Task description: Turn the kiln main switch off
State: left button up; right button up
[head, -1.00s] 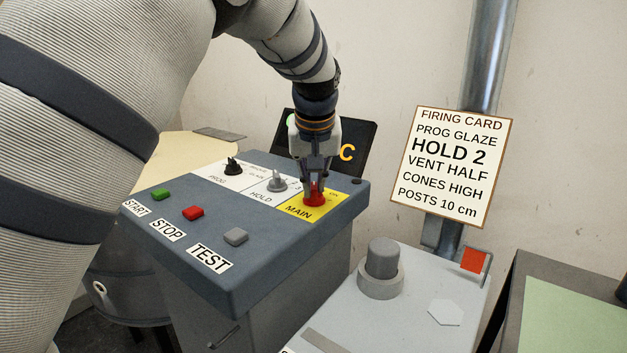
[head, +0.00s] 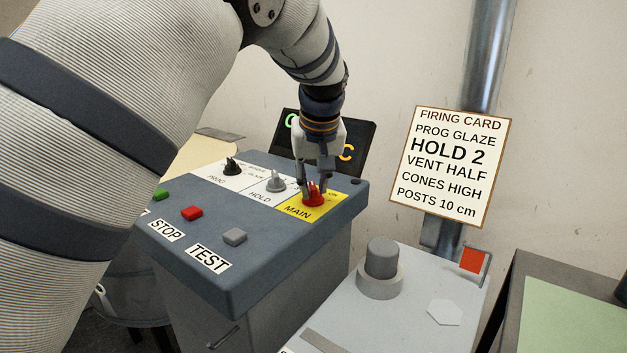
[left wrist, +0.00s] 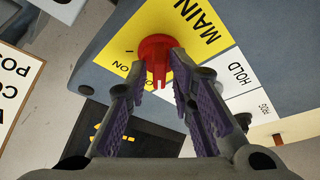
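The kiln main switch is a red knob (head: 314,197) on a yellow plate marked MAIN (head: 298,212), at the right of the kiln's control panel. My left gripper (head: 315,188) points down at it from above, with its fingers apart on either side of the knob. In the left wrist view the red knob (left wrist: 157,58) shows between and just beyond the open fingertips (left wrist: 158,68). The fingers do not look closed on it. An ON mark is partly visible beside the knob; which mark the knob points to I cannot tell. My right gripper is out of view.
Beside the switch are the grey HOLD knob (head: 276,183) and the black PROG knob (head: 232,167). Red STOP (head: 192,213) and grey TEST (head: 235,236) buttons sit nearer. A display (head: 356,140) stands behind. A firing card (head: 450,165) and a grey box (head: 410,300) are at right.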

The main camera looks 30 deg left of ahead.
pick_arm(q)
jog(key=shift+w, duration=0.1)
dwell(0.7)
jog(key=v, duration=1.2)
jog(key=shift+f, duration=0.1)
